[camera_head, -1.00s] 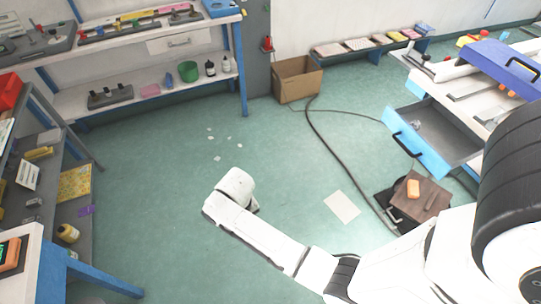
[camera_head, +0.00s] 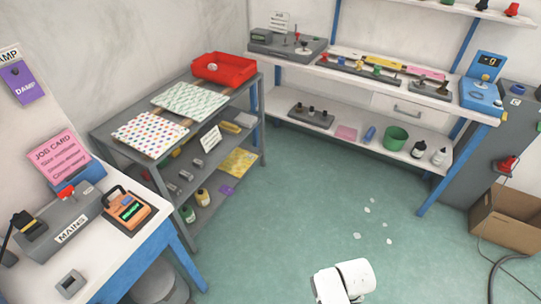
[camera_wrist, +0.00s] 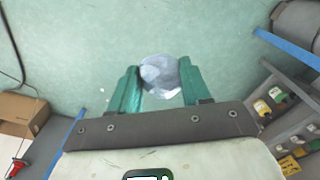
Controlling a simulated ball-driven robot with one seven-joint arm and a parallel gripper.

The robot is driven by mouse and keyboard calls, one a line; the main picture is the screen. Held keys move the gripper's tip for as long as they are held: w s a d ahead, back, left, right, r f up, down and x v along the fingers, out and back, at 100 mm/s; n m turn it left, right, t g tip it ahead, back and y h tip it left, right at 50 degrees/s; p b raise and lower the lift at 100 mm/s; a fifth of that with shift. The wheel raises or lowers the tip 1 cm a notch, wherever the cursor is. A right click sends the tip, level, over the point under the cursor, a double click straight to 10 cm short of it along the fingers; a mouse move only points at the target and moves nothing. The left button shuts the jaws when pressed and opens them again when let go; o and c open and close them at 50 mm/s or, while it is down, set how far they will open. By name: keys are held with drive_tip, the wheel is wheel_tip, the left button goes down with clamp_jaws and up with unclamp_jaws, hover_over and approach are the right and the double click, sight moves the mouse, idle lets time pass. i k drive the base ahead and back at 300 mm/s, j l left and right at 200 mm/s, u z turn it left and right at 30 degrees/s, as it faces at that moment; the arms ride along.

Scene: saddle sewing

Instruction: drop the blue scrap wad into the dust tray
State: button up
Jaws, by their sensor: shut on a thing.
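In the wrist view my gripper (camera_wrist: 158,88) has its two teal fingers shut on a crumpled, pale blue-grey wad (camera_wrist: 160,72), held above the green floor. In the head view only a white part of my arm shows at the bottom, and the fingers and wad are out of sight. No tray is clearly marked as the dust tray. An open red tray (camera_head: 224,69) with a small pale thing in it stands on top of the grey shelf unit at the left back.
Patterned sheets (camera_head: 150,137) lie on the grey shelf unit (camera_head: 262,95). A cardboard box (camera_head: 507,218) sits at right. The middle floor is mostly clear, with scattered white scraps.

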sight(225, 73)
drive_tip(key=i+l+z, duration=0.3)
drive_tip(key=i, duration=0.5)
drive_tip(key=i+z, duration=0.25)
drive_tip(key=i, duration=0.5)
drive_tip(key=i+l+u, duration=0.1)
drive_tip(key=i+u, duration=0.4)
drive_tip(key=i+l+u, duration=0.2)
drive_tip(key=u, duration=0.25)
drive_tip(key=i+l+u, duration=0.35)
drive_tip(key=u, duration=0.15)
